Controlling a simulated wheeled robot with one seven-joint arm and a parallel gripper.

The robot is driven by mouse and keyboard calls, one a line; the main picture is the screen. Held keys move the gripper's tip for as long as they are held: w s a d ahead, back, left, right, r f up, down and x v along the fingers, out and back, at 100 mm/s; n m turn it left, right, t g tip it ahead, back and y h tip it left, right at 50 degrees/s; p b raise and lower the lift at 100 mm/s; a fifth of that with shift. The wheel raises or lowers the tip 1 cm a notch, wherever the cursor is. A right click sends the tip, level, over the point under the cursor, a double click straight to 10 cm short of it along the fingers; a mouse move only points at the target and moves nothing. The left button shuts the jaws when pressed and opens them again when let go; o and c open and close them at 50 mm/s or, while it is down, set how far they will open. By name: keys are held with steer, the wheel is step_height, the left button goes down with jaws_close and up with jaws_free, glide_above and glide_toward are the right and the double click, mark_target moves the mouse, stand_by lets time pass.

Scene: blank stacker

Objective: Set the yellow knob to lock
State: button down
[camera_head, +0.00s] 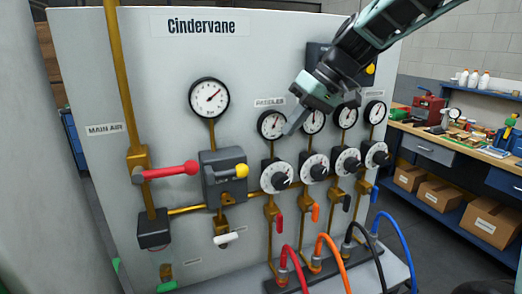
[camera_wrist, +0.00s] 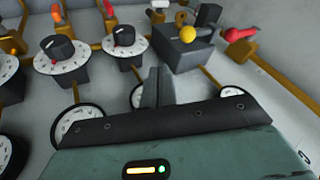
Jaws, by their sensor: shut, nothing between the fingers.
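A yellow ball-shaped knob (camera_head: 241,171) sits on the right front of a dark grey box (camera_head: 215,183) on the panel, below the large gauge. In the wrist view the yellow knob (camera_wrist: 188,34) is beyond my fingers, to the upper right, on the same box (camera_wrist: 178,54). No lock marking is legible. My gripper (camera_head: 291,127) is shut and empty, in front of the small gauges, above and right of the knob and apart from it. Its closed fingers also show in the wrist view (camera_wrist: 158,72). A second yellow-orange knob (camera_head: 370,69) shows at the upper right, partly behind my arm.
A red lever (camera_head: 168,171) sticks out left of the box. Several black dials (camera_head: 275,177) line the panel to its right, with small gauges (camera_head: 272,124) above. Colored hoses (camera_head: 338,255) arch below. A workbench (camera_head: 440,143) stands at the right.

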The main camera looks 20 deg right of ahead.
mark_target(231, 169)
steer(key=w+a+f+p, duration=0.1)
steer(key=a+f+p, duration=0.2)
steer(key=a+f, duration=0.4)
steer(key=shift+a+p, duration=0.3)
steer(key=a, duration=0.4)
steer(key=shift+b, duration=0.3)
steer(key=shift+a, duration=0.35)
steer(key=shift+r, duration=0.15)
